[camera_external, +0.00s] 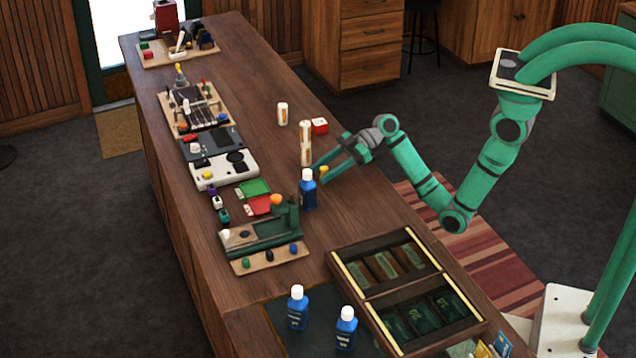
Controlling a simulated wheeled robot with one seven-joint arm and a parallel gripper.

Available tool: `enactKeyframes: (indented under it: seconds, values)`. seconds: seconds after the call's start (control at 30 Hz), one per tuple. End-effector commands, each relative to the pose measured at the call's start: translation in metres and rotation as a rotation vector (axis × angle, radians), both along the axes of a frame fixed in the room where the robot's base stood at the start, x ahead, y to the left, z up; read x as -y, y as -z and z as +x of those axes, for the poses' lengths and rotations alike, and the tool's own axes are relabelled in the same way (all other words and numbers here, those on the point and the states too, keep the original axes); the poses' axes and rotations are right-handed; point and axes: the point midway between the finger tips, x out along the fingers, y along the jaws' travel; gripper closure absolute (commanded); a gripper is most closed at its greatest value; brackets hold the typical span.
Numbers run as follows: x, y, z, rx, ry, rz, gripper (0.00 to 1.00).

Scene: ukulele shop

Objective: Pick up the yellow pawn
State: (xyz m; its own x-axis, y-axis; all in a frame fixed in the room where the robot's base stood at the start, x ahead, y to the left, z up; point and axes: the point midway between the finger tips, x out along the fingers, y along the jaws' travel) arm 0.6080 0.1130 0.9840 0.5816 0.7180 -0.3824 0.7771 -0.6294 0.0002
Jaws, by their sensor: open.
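A small yellow piece (323,169), which looks like the yellow pawn, is on the wooden counter just right of the blue bottle with a white cap. Its exact shape is too small to make out. My gripper (318,174) reaches in from the right, low over the counter, with its two green fingers pointing left. The fingers are apart, and the yellow piece shows between them. I cannot tell whether either finger touches it.
A blue bottle (307,190) stands close to the fingertips. Cream cylinders (305,143) and a red box (319,126) stand just behind. A wooden tray with compartments (340,268) is in front. Devices and small pieces line the counter's left side. Bare counter (355,212) lies right of the bottle.

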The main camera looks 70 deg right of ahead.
Motion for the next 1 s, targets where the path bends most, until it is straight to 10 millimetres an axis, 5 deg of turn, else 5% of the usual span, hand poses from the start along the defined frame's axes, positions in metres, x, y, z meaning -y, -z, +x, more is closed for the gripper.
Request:
enactKeyframes:
  seconds: [0.07, 0.23, 0.63, 1.0]
  values:
    - [0.0, 0.0, 0.0, 0.0, 0.0, 0.0, 0.61]
    - [0.0, 0.0, 0.0, 0.0, 0.0, 0.0, 1.0]
    - [0.001, -0.009, 0.0, 0.003, 0.0, -0.001, 1.0]
    - [0.001, -0.075, 0.0, 0.005, 0.0, -0.002, 1.0]
